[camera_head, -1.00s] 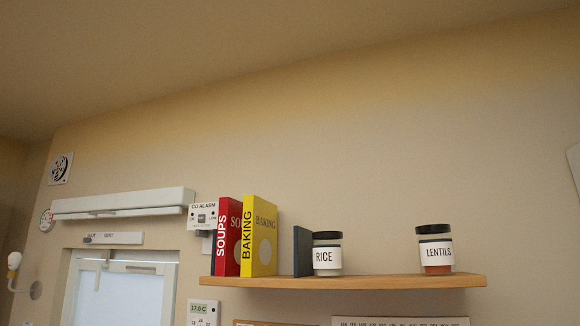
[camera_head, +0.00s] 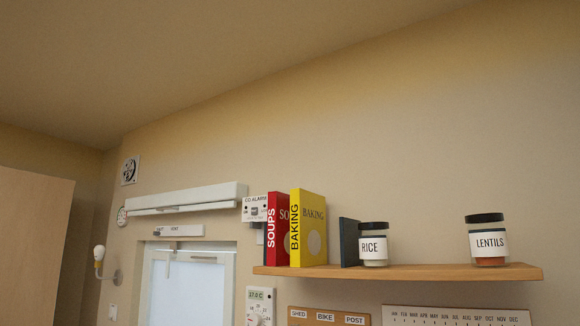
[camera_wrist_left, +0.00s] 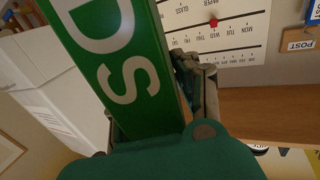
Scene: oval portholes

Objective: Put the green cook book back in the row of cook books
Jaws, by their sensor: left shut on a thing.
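The green cook book (camera_wrist_left: 118,62) fills the upper left of the left wrist view, with large white letters "DS" on it. My left gripper (camera_wrist_left: 155,110) is shut on it; a grey finger shows along its right side. In the head view the row of cook books stands on a wooden shelf (camera_head: 420,272): the red SOUPS book (camera_head: 272,240) and the yellow BAKING book (camera_head: 313,230) beside it, both upright. A gap lies between the yellow book and a dark bookend (camera_head: 349,243). Neither gripper nor the green book is in the head view.
A RICE jar (camera_head: 374,246) stands against the bookend, and a LENTILS jar (camera_head: 487,243) stands farther right on the shelf. A CO alarm (camera_head: 254,208) is on the wall left of the books. A calendar (camera_head: 455,316) hangs below the shelf.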

